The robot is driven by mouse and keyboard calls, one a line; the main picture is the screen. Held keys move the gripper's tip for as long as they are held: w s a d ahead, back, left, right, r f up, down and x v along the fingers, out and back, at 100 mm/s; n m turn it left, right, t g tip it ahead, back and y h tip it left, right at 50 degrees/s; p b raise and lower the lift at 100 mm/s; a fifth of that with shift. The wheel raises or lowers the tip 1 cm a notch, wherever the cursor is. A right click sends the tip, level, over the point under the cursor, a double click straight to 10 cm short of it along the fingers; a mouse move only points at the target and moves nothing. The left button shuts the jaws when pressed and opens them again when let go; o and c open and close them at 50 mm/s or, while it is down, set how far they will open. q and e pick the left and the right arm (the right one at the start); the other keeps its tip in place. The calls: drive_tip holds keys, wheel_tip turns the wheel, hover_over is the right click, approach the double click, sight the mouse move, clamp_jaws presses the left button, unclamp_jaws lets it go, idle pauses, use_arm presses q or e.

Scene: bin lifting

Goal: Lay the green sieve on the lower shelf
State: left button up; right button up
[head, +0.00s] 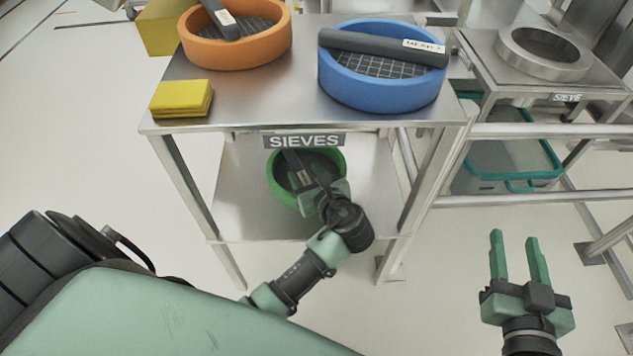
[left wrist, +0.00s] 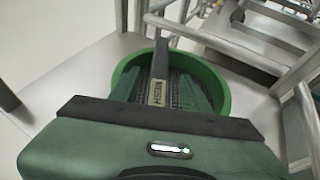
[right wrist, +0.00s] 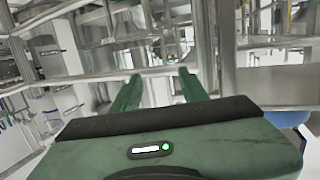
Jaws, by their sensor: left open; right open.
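The green sieve (head: 341,160) is on the lower shelf (head: 236,205) of the steel stand, under the SIEVES label. It also shows in the left wrist view (left wrist: 222,84), with a dark handle bar (left wrist: 160,75) across its mesh. My left gripper (head: 308,184) is open at the sieve, its fingers on either side of the handle bar. Whether the fingers touch the bar cannot be told. My right gripper (head: 518,250) is open and empty, over the floor to the right of the stand.
On the upper shelf (head: 265,100) stand an orange sieve (head: 240,52), a blue sieve (head: 370,95) and yellow cloths (head: 181,98). The stand's front legs frame my left arm. A steel table with a ring (head: 543,52) and a teal-edged bin (head: 505,165) is at the right.

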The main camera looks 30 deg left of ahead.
use_arm(q)
drive_tip(key=s+d+n+h, duration=0.2)
drive_tip(key=n, duration=0.1)
drive_tip(key=s+d+f+n+h+p, duration=0.1)
drive_tip(key=s+d+n+h, duration=0.1)
drive_tip(key=s+n, duration=0.1)
drive_tip(key=s+d+n+h+p, duration=0.1)
drive_tip(key=s+d+n+h, duration=0.1)
drive_tip(key=s+n, duration=0.1)
drive_tip(key=shift+s+d+f+n, duration=0.1)
drive_tip(key=shift+s+f+n, duration=0.1)
drive_tip(key=shift+n, duration=0.5)
drive_tip(key=s+d+r+n+t+h, duration=0.1)
drive_tip(key=s+d+r+n+h, duration=0.3)
drive_tip(key=n, duration=0.8)
wheel_tip(320, 180, up, 3)
drive_tip(key=d+h, duration=0.1)
drive_tip(key=h, duration=0.1)
drive_tip(key=shift+d+f+n+t+h, duration=0.2)
drive_tip(key=shift+d+n+t+h, duration=0.1)
drive_tip(key=shift+h, duration=0.1)
use_arm(e)
drive_tip(key=s+d+f+g+h, duration=0.1)
drive_tip(key=s+d+f+g, duration=0.2)
drive_tip(key=s+f+g, duration=0.3)
wheel_tip(320, 180, down, 4)
drive_tip(key=shift+r+h, duration=0.2)
drive_tip(key=shift+h, duration=0.2)
use_arm(q)
drive_tip(key=shift+s, duration=0.1)
